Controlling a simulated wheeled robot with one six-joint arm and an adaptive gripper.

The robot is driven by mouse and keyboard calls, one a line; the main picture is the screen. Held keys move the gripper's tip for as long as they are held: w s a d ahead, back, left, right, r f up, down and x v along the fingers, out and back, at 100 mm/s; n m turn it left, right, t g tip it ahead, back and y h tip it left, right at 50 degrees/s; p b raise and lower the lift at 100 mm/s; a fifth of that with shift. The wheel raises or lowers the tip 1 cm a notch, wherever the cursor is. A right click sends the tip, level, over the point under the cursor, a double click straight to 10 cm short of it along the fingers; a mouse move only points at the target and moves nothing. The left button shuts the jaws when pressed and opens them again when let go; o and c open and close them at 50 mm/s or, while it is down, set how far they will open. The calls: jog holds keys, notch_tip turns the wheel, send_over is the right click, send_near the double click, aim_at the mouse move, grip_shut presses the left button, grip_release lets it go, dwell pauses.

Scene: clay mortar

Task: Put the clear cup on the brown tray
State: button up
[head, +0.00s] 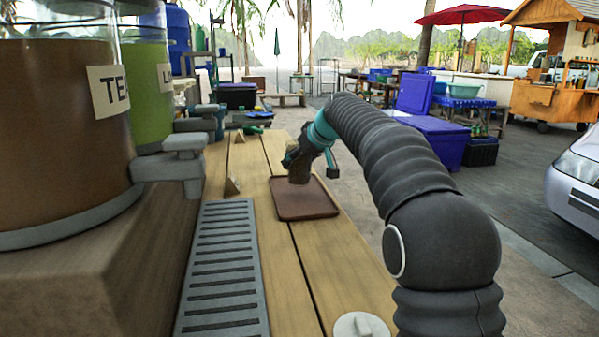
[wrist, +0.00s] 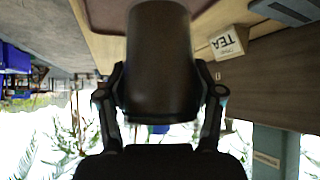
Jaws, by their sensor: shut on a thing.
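The clear cup (head: 299,173) looks brown, as if filled with a dark drink. It is upright over the far part of the brown tray (head: 308,208); I cannot tell whether its base touches the tray. My gripper (head: 297,160) is shut on the cup near the end of my outstretched arm. In the wrist view, which is upside down, the cup (wrist: 160,65) sits between both fingers and looks dark. Part of the tray (wrist: 108,20) shows behind the cup there. The gripper hides the cup's upper part in the head view.
Drink dispensers, labelled TEA (head: 60,120) and one with a green drink (head: 147,85), stand at left with grey taps. A slatted drip grate (head: 222,265) lies before them. A small TEA sign (wrist: 229,42) stands near the tray. A white round lid (head: 361,325) lies at the near edge.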

aim_at(300, 171)
jog(key=shift+f, duration=1.45)
jog(key=shift+f+b, duration=0.2)
jog(key=shift+b, duration=0.2)
jog(key=o, duration=1.6)
jog(key=shift+r, duration=0.2)
jog(key=shift+s+d+r, duration=0.15)
jog(key=shift+s+r, duration=0.05)
jog(key=shift+r, duration=0.05)
jog(key=v, duration=1.1)
